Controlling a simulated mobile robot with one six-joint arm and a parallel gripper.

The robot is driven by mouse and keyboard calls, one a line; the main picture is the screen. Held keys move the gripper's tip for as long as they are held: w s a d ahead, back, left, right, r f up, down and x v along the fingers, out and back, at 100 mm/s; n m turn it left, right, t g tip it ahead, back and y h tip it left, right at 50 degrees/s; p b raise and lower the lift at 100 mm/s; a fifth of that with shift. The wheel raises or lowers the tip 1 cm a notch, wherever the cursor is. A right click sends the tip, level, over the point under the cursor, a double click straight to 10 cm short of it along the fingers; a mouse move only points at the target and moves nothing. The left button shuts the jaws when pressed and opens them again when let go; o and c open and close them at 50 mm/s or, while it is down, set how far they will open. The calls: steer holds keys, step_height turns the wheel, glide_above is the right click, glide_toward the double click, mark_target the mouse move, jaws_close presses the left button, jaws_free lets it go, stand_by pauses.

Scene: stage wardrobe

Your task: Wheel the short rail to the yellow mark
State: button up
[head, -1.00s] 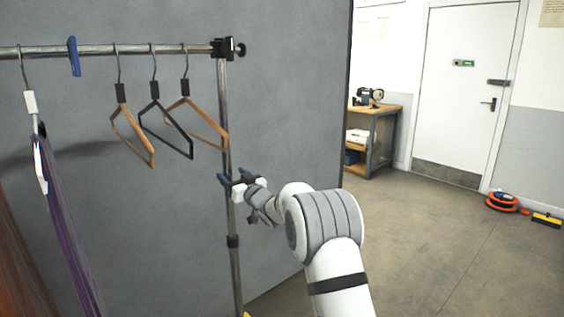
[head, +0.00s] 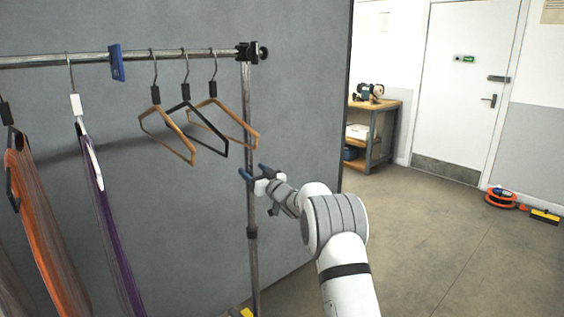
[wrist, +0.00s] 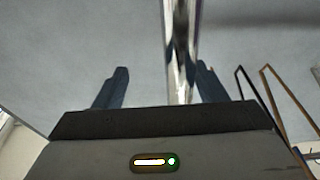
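The short rail (head: 180,54) is a chrome clothes rail with an upright post (head: 253,215) at its right end. My gripper (head: 257,171) is at the post, about halfway down. In the wrist view the post (wrist: 180,55) stands between my two spread fingers (wrist: 160,86), close to or against the right one and well clear of the left one. A small yellow patch (head: 243,312) shows at the bottom edge beside the post. It may be the yellow mark, but most of it is out of frame. The rail's foot is hidden.
Hangers (head: 184,105), a blue clip (head: 117,63) and orange and purple garments (head: 118,250) hang on the rail. A grey panel (head: 310,90) stands behind it. A workbench (head: 376,130), a door (head: 460,100) and an orange cable reel (head: 500,198) are farther right. The floor (head: 440,240) at right is open.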

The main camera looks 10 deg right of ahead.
steer(key=w+d+p, duration=0.4)
steer(key=d, duration=0.4)
steer(key=shift+w, duration=0.4)
stand_by(0.7)
steer(key=r+b+v, duration=0.2)
steer(key=b+v, duration=0.1)
steer(key=v, duration=0.8)
steer(key=shift+s+d+b, duration=0.4)
steer(key=shift+r, duration=0.2)
